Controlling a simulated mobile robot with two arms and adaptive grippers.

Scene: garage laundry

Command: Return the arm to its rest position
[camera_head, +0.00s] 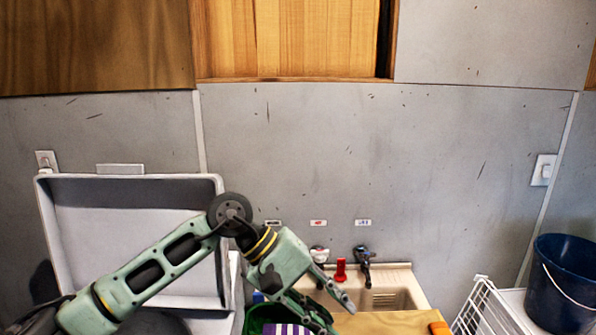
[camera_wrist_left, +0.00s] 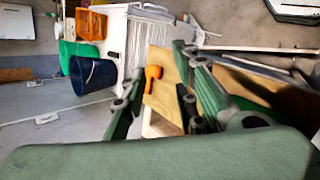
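My left arm comes in from the lower left in the head view and reaches over the area in front of the sink. My left gripper (camera_head: 342,317) points down and right. Its fingers are apart with nothing seen between them. In the left wrist view the gripper (camera_wrist_left: 160,64) also shows its two fingers spread, with a wooden board (camera_wrist_left: 165,98) and an orange object (camera_wrist_left: 152,77) beyond them. My right arm and gripper are in neither view.
A white appliance with a raised lid (camera_head: 130,195) stands left, behind my arm. A green container (camera_head: 258,313) with a purple striped item (camera_head: 285,329) lies under the gripper. The sink (camera_head: 390,298) is beside it. A white rack (camera_head: 482,305) and blue bucket (camera_head: 562,280) stand right.

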